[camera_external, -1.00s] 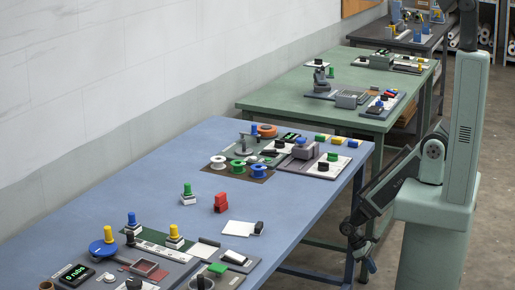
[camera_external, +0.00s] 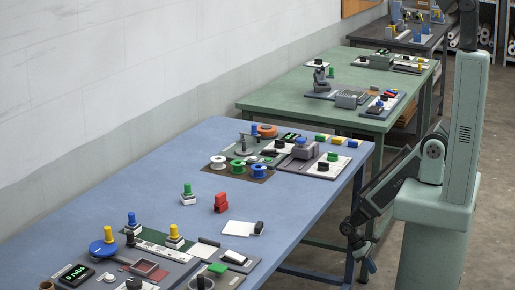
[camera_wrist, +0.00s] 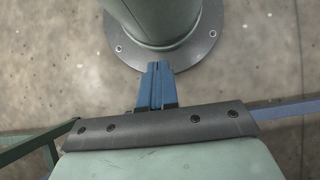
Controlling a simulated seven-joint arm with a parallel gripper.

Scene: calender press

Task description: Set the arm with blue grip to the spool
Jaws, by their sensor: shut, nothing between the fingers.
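Three spools stand on a brown mat (camera_external: 210,170) at the far end of the blue table: a white spool (camera_external: 218,162), a green spool (camera_external: 238,168) and a blue spool (camera_external: 259,171). A blue upright grip (camera_external: 254,129) stands behind them on a grey-green board, beside an orange disc (camera_external: 266,131). Another blue knob (camera_external: 131,218) stands near the table's left edge. I cannot tell which blue piece belongs to an arm. My gripper (camera_external: 372,266) hangs low, right of the table and well away from these; its blue fingers (camera_wrist: 157,72) are shut and empty.
The blue table (camera_external: 190,130) also holds a red block (camera_external: 220,202), a green-topped piece (camera_external: 188,194), a white card (camera_external: 238,228) and a display reading "0 rubs" (camera_external: 74,275). A green table (camera_external: 290,95) stands behind. The table's right edge lies between my gripper and these things.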

